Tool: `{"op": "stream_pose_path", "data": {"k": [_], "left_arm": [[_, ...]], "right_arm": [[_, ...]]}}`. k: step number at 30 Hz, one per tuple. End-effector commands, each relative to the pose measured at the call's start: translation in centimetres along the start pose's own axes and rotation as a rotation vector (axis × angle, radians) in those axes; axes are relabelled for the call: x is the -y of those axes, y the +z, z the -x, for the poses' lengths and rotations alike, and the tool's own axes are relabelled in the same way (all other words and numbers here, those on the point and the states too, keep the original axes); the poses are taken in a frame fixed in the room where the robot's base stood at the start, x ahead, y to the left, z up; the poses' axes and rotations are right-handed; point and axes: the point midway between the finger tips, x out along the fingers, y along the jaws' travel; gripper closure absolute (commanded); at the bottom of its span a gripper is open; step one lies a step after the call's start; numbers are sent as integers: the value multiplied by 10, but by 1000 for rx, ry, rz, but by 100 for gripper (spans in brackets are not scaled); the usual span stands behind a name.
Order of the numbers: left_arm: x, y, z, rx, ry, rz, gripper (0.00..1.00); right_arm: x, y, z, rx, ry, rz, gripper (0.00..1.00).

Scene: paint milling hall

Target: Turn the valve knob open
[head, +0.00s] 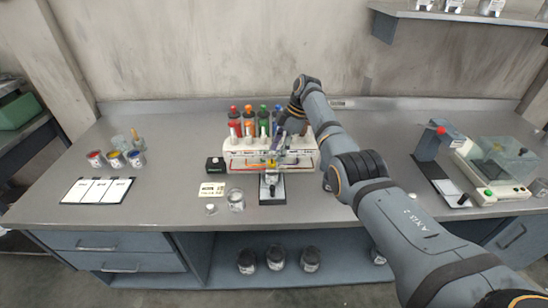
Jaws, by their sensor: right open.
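A white dispenser rack (303,161) stands at the middle of the bench, holding several bottles with red, green and blue tops. Coloured lines run along its front, and a small orange part (271,163), which may be the valve knob, sits at its front centre. My right gripper (281,139) is open, pointing down over the right half of the rack, just above and behind the orange part. The gripper and wrist hide some of the bottles and rack. I cannot tell whether it touches anything. My left gripper is not in view.
A small stand (272,189) is below the orange part. Open paint cans (116,159) are farther left. A device with a red knob (440,130) and a balance (492,180) stand right.

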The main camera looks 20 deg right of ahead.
Motion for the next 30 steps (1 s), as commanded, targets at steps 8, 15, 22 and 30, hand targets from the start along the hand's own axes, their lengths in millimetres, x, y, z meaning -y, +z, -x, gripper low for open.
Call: {"op": "stream_pose_path", "data": {"k": [8,15,22,30], "left_arm": [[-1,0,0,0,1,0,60],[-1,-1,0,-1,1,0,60],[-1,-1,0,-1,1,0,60],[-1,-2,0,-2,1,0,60]], "right_arm": [[0,0,63,0,2,0,50],[0,0,79,0,0,-1,50],[0,0,79,1,0,-1,50],[0,0,79,0,0,0,50]]}}
